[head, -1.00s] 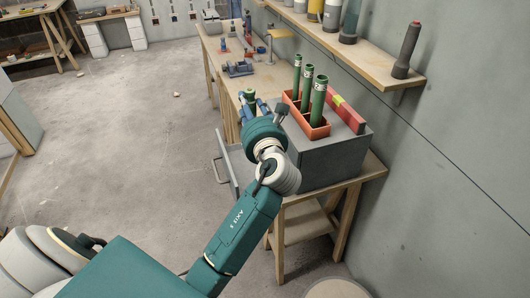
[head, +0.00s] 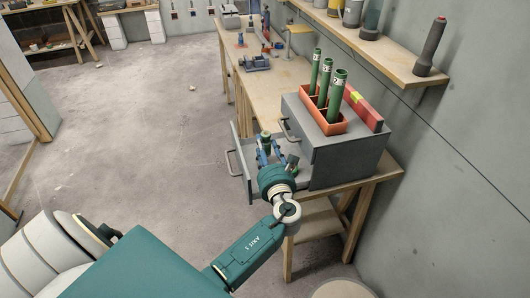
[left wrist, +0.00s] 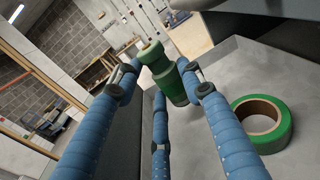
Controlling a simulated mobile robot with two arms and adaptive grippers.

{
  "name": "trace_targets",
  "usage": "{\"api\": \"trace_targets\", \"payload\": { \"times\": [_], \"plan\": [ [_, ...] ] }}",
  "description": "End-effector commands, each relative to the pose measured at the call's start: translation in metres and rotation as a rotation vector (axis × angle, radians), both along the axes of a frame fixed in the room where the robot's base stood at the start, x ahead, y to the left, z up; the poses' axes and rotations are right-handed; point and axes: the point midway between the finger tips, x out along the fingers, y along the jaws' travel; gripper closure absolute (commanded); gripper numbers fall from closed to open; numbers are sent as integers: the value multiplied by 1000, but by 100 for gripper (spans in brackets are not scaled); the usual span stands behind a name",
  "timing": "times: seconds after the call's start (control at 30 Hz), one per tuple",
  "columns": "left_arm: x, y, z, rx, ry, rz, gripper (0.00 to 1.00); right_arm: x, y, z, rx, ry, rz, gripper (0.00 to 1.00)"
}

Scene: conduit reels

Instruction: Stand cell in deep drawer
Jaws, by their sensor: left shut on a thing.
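The cell is a green cylinder with a narrower neck and a pale top. My left gripper (head: 267,152) is shut on the cell (head: 265,136), which stands about upright between the blue fingers. In the left wrist view the cell (left wrist: 172,78) is between the fingertips, at the side of the pale grey drawer floor. The open drawer (head: 236,178) sticks out from the grey cabinet (head: 346,161), and the gripper is over or inside it. I cannot tell whether the cell's base touches the floor. My right gripper is out of view.
A green tape roll (left wrist: 263,122) lies in the drawer, right of the gripper. An orange holder (head: 321,124) with three green tubes and a red bar (head: 363,108) sit on the cabinet. The workbench (head: 275,83) stretches behind; a wall shelf (head: 375,45) is above.

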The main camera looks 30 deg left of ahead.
Motion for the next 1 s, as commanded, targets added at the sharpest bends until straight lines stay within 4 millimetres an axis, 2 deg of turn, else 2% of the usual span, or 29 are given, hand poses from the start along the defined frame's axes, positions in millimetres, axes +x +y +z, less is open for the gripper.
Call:
{"api": "trace_targets", "payload": {
  "times": [0.03,0.13,0.9,0.93,1.0],
  "plan": [
    [0,0,-8,2,2,0,90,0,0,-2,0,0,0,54],
    [0,0,-15,2,-1,0,90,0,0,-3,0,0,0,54],
    [0,0,-28,0,0,0,90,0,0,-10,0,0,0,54],
    [0,0,-29,-1,1,0,57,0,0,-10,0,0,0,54],
    [0,0,-30,-1,2,0,53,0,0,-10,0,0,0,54]
  ]
}}
